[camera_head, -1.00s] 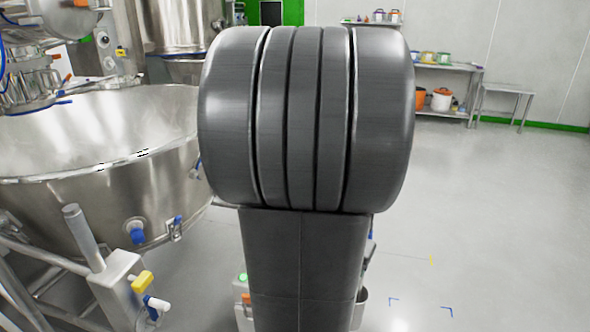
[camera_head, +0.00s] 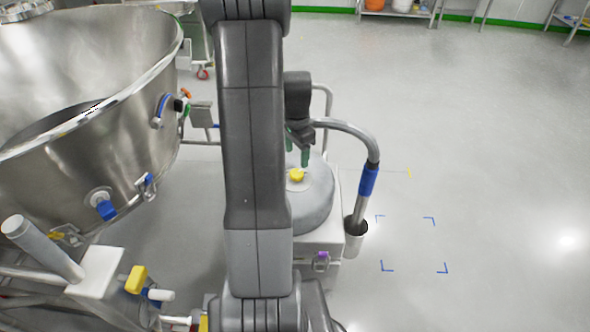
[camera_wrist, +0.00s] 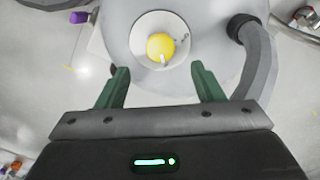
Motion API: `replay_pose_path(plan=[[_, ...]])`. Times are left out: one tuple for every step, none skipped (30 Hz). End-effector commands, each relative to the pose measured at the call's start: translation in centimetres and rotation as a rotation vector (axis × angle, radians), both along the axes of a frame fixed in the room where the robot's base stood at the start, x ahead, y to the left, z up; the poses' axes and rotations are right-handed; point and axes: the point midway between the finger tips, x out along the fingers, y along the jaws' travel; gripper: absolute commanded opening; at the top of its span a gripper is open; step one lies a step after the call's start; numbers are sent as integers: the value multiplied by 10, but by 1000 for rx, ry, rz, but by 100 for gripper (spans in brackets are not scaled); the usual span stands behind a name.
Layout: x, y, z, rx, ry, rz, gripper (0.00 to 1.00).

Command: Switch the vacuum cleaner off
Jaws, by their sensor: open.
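The vacuum cleaner (camera_head: 318,210) stands on the floor just right of my arm, which hides its left part. It has a round grey lid on a pale box body. A yellow knob (camera_head: 297,175) sits on a pale disc on the lid; the knob (camera_wrist: 160,47) also shows in the wrist view with a small light pointer mark on it. My gripper (camera_head: 298,150) is above the lid near the knob. In the wrist view my gripper (camera_wrist: 160,78) has its green fingers wide apart, with nothing between them, and the knob lies just beyond the fingertips.
A grey hose with a blue band (camera_head: 369,180) curves on the cleaner's right. A large steel vessel (camera_head: 130,130) with valves stands at left. Blue corner marks (camera_head: 387,266) lie on open floor to the right.

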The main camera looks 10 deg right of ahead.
Motion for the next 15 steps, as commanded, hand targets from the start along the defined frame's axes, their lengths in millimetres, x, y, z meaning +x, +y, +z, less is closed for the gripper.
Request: replay_pose_path(plan=[[-1,0,-14,1,5,0,61],[0,0,-20,1,4,1,61],[-1,0,-28,1,4,1,61],[0,0,-34,1,4,1,61],[-1,0,-40,1,4,1,61],[-1,0,-46,0,2,1,61],[-1,0,-51,1,4,1,61],[-1,0,-55,1,4,1,61],[0,0,-60,1,1,1,61],[0,0,-64,1,1,1,61],[0,0,-67,0,2,1,61],[0,0,-70,0,1,1,61],[0,0,-71,0,0,1,61],[0,0,-73,0,-1,1,61],[0,0,-74,-1,-1,1,61]])
